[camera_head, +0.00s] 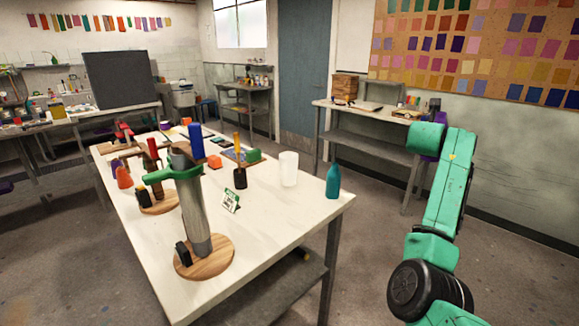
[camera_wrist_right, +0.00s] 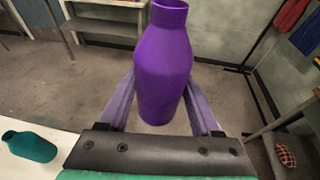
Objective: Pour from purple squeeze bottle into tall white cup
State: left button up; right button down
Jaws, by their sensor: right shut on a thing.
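The purple squeeze bottle (camera_wrist_right: 165,65) fills the middle of the right wrist view, its narrow neck toward the top of the picture. My right gripper (camera_wrist_right: 163,100) is shut on it, with a lavender finger on each side. In the head view my right arm reaches up at the right, off the table, and mostly hides the gripper and bottle. The tall white cup (camera_head: 289,168) stands upright on the table near its right end, left of and apart from my right arm. I cannot see inside the cup. My left gripper is not in view.
A teal bottle (camera_head: 333,181) stands right of the cup near the table edge; it also shows in the wrist view (camera_wrist_right: 29,146). A small sign (camera_head: 230,201), a dark pot (camera_head: 240,177) and a grey column on a round wooden base (camera_head: 187,268) stand left of the cup.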

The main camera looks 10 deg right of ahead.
aim_at(288, 160)
jog(key=i+l+u, duration=0.1)
jog(key=l+u, duration=0.9)
jog(key=l, duration=0.2)
jog(key=k, duration=0.05)
